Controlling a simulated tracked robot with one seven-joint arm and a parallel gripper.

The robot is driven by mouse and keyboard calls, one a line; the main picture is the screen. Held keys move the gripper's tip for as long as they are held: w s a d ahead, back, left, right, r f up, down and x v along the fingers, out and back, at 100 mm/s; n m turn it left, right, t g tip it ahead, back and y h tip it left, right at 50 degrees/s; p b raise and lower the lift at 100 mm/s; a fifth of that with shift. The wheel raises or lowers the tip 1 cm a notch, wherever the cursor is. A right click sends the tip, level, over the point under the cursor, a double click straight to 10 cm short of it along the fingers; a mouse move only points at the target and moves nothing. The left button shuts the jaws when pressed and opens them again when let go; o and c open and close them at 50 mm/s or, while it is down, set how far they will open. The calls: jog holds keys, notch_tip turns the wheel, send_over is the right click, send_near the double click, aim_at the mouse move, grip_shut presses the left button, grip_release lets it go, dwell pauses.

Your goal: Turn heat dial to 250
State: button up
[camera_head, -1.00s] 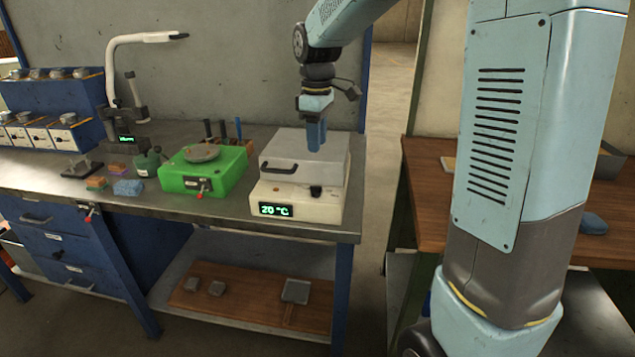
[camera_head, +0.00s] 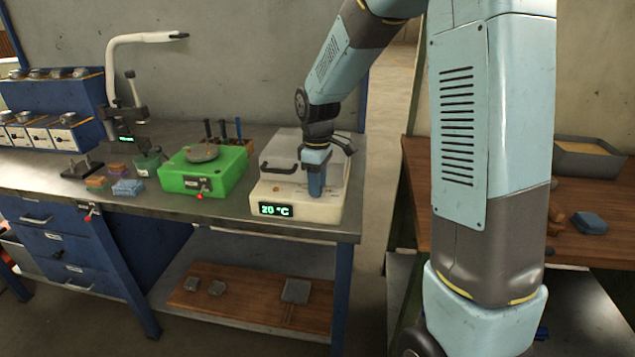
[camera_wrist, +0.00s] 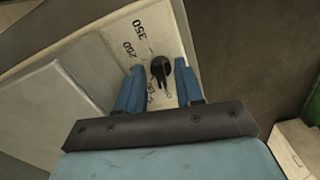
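The billet furnace (camera_head: 262,196) is a cream box with a grey lid and handle, near the right end of the bench. Its green display (camera_head: 275,209) reads 20 °C. In the head view my gripper (camera_head: 316,192) points down at the furnace's front right and hides the heat dial. In the wrist view the black dial (camera_wrist: 161,70) shows between the tips of my two blue fingers (camera_wrist: 156,84), with a gap on each side. The marks 250 or 260 and 350 are printed beside the dial; the first is hard to read.
A green device (camera_head: 203,174) with a round plate stands left of the furnace. Blue and orange blocks (camera_head: 127,187) lie further left. Tools in a holder (camera_head: 222,131) stand behind. The bench front edge is clear. A wooden table (camera_head: 590,210) is at the right.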

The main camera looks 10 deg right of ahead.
grip_shut()
dwell(0.3)
jog(key=shift+m, duration=0.3)
jog(key=m, duration=0.4)
jog(key=shift+a+r+m, duration=0.1)
jog(key=shift+m, duration=0.2)
jog(key=m, duration=0.5)
jog(key=shift+m, duration=0.3)
jog(key=m, duration=0.6)
jog(key=shift+a, duration=0.15)
jog(key=m, duration=0.6)
jog(key=shift+m, duration=0.4)
jog(key=shift+w, duration=0.1)
